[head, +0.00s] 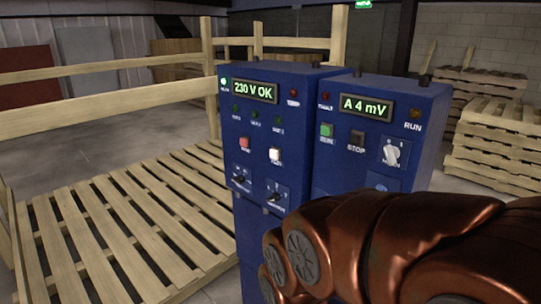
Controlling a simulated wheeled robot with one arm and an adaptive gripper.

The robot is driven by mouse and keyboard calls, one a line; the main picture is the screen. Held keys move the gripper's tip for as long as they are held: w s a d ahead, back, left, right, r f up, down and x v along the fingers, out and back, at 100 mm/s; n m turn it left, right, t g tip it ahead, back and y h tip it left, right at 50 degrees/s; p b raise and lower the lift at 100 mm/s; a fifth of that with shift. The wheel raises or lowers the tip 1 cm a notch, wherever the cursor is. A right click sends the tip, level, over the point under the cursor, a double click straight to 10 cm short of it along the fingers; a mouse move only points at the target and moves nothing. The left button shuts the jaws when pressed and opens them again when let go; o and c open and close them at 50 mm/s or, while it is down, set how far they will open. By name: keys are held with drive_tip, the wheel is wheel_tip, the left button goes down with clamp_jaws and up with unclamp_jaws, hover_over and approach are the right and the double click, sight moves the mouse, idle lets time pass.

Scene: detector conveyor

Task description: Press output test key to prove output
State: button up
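Two blue control cabinets stand side by side. The left cabinet (310,85) has a lit display (254,90) reading "230 V OK", a red key (244,143), a white key (275,155) and two dark rotary switches below. The right cabinet (429,130) has a display (366,107) reading "A 4 mV", a green key (326,131), a dark key (357,137) marked STOP and a light rotary switch (392,152). The small key labels are too blurred to show which is the output test key. My copper-coloured arm covers the lower right. My gripper is not visible.
A wooden pallet-like platform (110,229) with rails lies left of the cabinets. Stacked pallets (497,137) stand behind at the right. My arm hides the lower front of the right cabinet. A green lamp (224,83) glows at the left cabinet's top left; the RUN lamp (415,113) looks dim.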

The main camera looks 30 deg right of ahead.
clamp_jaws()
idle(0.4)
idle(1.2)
